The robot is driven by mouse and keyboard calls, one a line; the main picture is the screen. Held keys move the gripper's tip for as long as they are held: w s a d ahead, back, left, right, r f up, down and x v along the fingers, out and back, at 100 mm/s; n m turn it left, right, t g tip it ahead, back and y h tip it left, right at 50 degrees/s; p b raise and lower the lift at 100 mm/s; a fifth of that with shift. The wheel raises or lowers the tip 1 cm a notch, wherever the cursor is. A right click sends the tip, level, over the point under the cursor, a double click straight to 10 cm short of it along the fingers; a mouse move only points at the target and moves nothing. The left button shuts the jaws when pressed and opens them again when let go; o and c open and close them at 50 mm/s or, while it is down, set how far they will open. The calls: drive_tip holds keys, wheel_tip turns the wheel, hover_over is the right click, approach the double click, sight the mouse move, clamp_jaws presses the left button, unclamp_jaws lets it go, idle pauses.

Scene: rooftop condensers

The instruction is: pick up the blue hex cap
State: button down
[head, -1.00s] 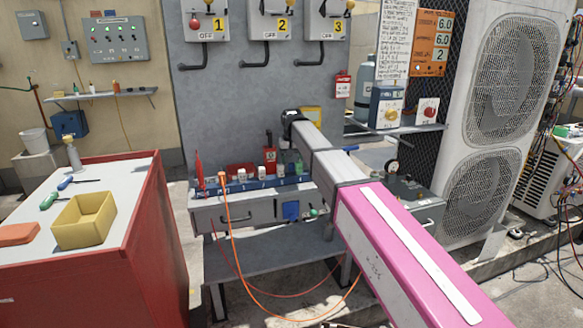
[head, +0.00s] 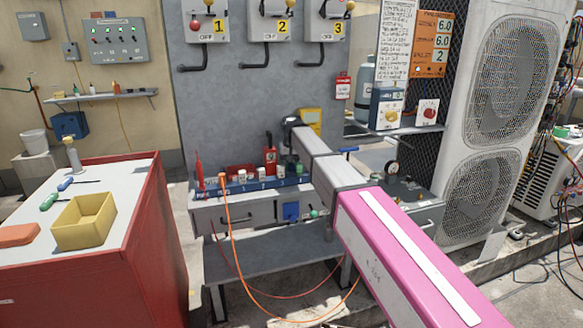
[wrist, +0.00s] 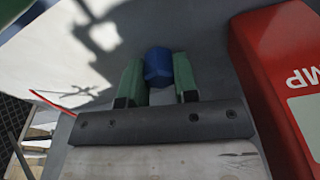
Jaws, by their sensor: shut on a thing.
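The blue hex cap (wrist: 158,66) shows in the wrist view, between the tips of the two green fingers of my gripper (wrist: 158,76). My gripper is shut on it. The fingers hide the cap's lower sides. In the head view my arm reaches over the bench toward the grey panel, and I cannot make out the cap there.
A red block lettered "MP" (wrist: 285,75) stands close to the right of my gripper. In the head view, a blue strip (head: 240,187) with small items runs along the bench. A red cabinet (head: 150,240) with a yellow bin (head: 84,235) stands left. Orange cable hangs in front.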

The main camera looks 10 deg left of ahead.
sight(291, 164)
wheel_tip(291, 164, up, 10)
drive_tip(key=shift+f, duration=0.1)
idle(0.4)
drive_tip(key=c, duration=1.8)
unclamp_jaws()
drive_tip(key=shift+c, duration=0.2)
